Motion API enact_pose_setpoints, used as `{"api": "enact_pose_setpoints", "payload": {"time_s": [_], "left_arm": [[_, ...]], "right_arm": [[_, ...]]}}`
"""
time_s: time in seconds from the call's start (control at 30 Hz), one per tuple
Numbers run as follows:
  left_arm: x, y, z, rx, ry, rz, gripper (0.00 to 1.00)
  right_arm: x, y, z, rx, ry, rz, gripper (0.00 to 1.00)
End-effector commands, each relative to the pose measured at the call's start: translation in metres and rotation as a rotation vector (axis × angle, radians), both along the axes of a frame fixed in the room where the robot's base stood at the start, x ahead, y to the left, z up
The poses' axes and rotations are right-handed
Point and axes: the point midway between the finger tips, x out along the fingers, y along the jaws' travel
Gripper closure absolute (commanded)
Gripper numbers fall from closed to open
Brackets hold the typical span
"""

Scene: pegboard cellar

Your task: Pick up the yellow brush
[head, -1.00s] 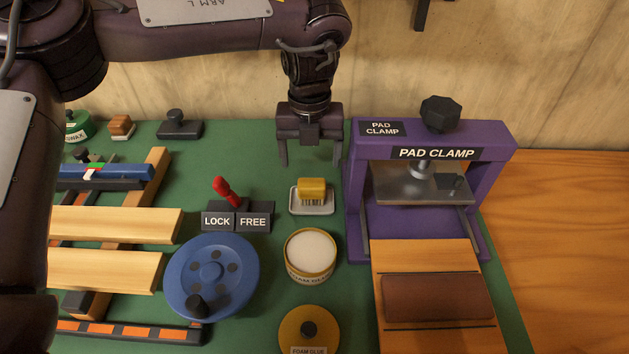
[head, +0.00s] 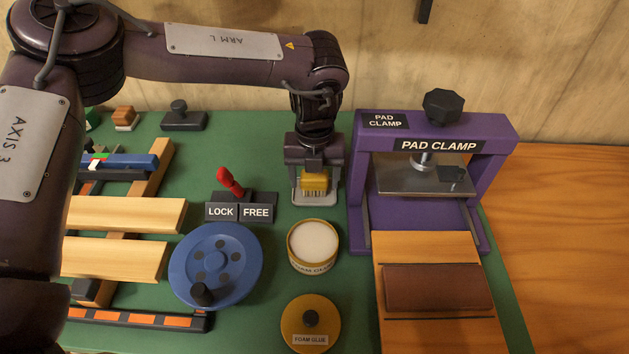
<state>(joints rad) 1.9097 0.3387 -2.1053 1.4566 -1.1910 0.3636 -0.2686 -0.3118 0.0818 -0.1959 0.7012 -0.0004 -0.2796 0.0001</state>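The yellow brush (head: 315,181), with pale bristles pointing down, is on a small light tray (head: 312,200) on the green mat, left of the purple pad clamp. My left gripper (head: 315,187) is lowered over it from above. Its two fingers stand apart, one on the left side and one on the right side of the brush, with a small gap showing. The upper part of the brush is hidden by the gripper body. My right gripper is not in view.
The purple pad clamp (head: 490,160) stands close right of the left gripper. The lock/free block with a red lever (head: 229,181) is on the left. An open round tin (head: 313,243) stands in front of the tray, a lidded glue tin (head: 310,321) nearer. A blue wheel (head: 216,258) is front left.

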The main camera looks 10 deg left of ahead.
Motion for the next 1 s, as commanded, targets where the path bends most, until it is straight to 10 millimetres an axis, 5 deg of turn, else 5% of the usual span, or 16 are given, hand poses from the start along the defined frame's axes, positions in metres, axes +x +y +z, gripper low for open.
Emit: {"api": "enact_pose_setpoints", "payload": {"time_s": [0.27,0.57,0.77,1.0], "left_arm": [[0.0,0.0,0.0,0.0,0.0,0.0,0.7],[0.001,0.0,0.006,-0.001,-0.002,0.0,0.7],[0.002,0.0,0.04,-0.003,-0.006,0.0,0.7],[0.001,-0.001,0.106,-0.002,-0.005,0.001,0.7]], "right_arm": [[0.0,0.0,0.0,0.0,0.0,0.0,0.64],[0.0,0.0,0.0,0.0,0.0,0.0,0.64],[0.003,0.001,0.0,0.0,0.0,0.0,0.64],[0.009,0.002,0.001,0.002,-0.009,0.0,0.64]]}}
